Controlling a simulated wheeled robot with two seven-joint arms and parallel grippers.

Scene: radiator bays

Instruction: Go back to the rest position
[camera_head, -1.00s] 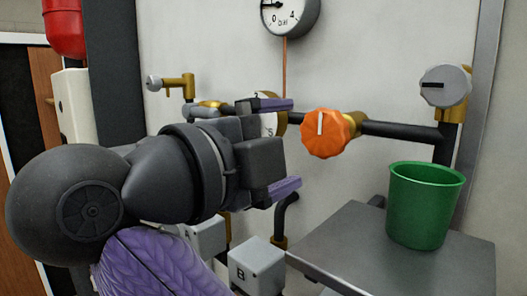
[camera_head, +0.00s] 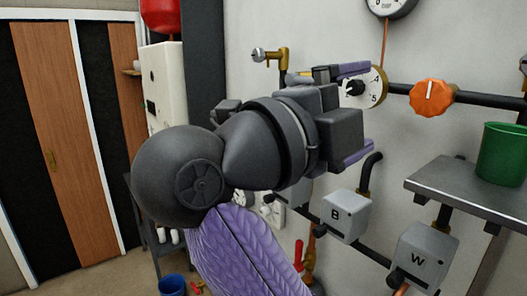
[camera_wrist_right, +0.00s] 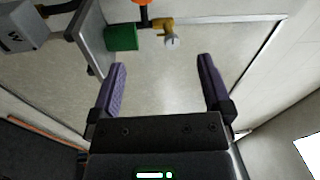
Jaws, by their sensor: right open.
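My right gripper (camera_head: 368,110) is open, with two purple fingers and nothing between them. In the head view it points right, in front of the pipework on the wall, and hides part of a numbered dial (camera_head: 377,88). The right wrist view also shows the open, empty fingers (camera_wrist_right: 162,66). An orange knob (camera_head: 433,98) on the black pipe lies to the right of the fingers in the head view. My left gripper is not in view.
A green cup (camera_head: 503,155) stands on a grey metal shelf (camera_head: 455,190) at the right. Boxes marked B (camera_head: 345,215) and W (camera_head: 425,255) sit below. A blue bucket (camera_head: 172,286) is on the floor. Wooden doors (camera_head: 60,100) stand at the left.

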